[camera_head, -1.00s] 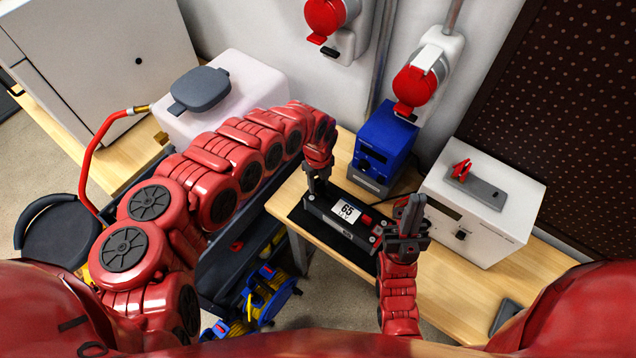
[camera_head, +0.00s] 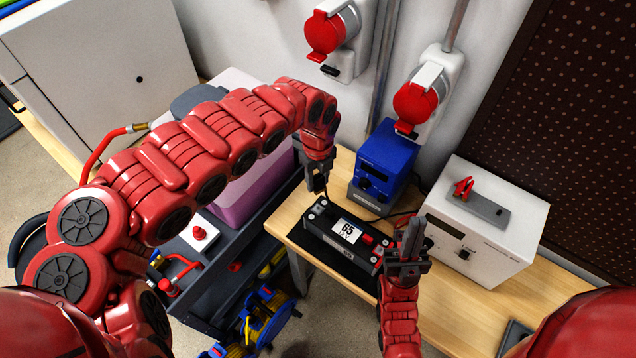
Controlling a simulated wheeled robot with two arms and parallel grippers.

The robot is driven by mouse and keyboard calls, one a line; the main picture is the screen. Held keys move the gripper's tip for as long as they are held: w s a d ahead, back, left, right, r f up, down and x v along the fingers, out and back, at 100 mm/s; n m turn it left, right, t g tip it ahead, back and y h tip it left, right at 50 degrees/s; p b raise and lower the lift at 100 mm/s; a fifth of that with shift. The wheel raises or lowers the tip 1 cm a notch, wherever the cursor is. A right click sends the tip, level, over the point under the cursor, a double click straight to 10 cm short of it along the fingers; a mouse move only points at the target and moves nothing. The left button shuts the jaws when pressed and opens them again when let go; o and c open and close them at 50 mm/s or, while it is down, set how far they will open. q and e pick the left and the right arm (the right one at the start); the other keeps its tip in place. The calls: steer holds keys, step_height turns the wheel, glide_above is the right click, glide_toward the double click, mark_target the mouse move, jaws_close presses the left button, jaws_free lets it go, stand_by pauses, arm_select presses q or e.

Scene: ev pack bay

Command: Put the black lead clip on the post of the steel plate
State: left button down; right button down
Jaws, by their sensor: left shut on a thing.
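A flat grey steel plate (camera_head: 489,208) lies on top of the white instrument box at the right. A red clip (camera_head: 464,188) stands at its left end; the plate's bare post is too small to make out. My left gripper (camera_head: 319,186) points down just above the left end of the dark module (camera_head: 342,236). It is shut on a small dark thing, which looks like the black lead clip (camera_head: 325,195), mostly hidden by the fingers. My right gripper (camera_head: 408,252) is at the module's right end, fingers pointing up; its jaw gap is unclear.
A blue power unit (camera_head: 382,165) stands behind the module, with a dark lead near it. The white box (camera_head: 478,235) is to the right on the wooden bench (camera_head: 455,300). Red wall sockets and a pegboard are behind. A trolley (camera_head: 225,275) stands at the left.

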mark_target(318, 176)
arm_select(q)
steer(key=shift+r+p, duration=1.3)
steer(key=shift+r, duration=0.7)
steer(key=shift+f, duration=0.1)
